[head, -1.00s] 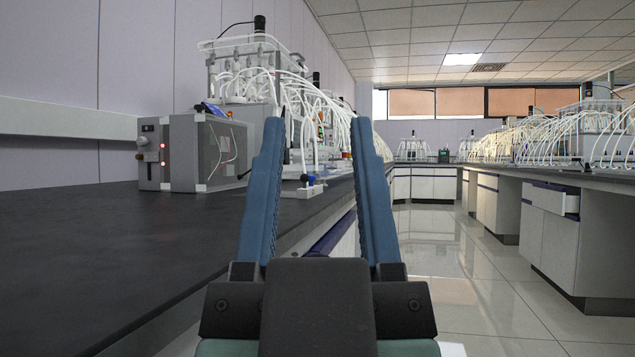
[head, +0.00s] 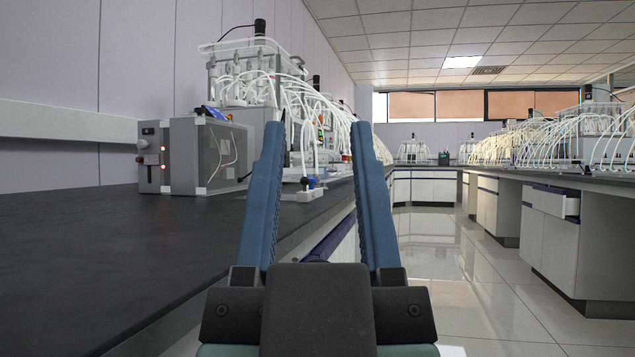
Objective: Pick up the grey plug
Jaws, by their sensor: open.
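My gripper (head: 320,125) is open, its two blue fingers upright and apart with nothing between them close by. I cannot make out a grey plug for certain. Beyond the fingers on the dark bench stands a small white base with a blue-and-black fitting (head: 308,184), seen in the gap near the left finger. The left finger hides part of the equipment behind it.
The dark bench (head: 120,245) runs along the left, its near part bare. A grey box unit (head: 208,156) with red lights and reactors with white tubes (head: 255,75) stand on it. Drawer cabinets (head: 545,220) stand at right. The tiled floor (head: 470,280) between is clear.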

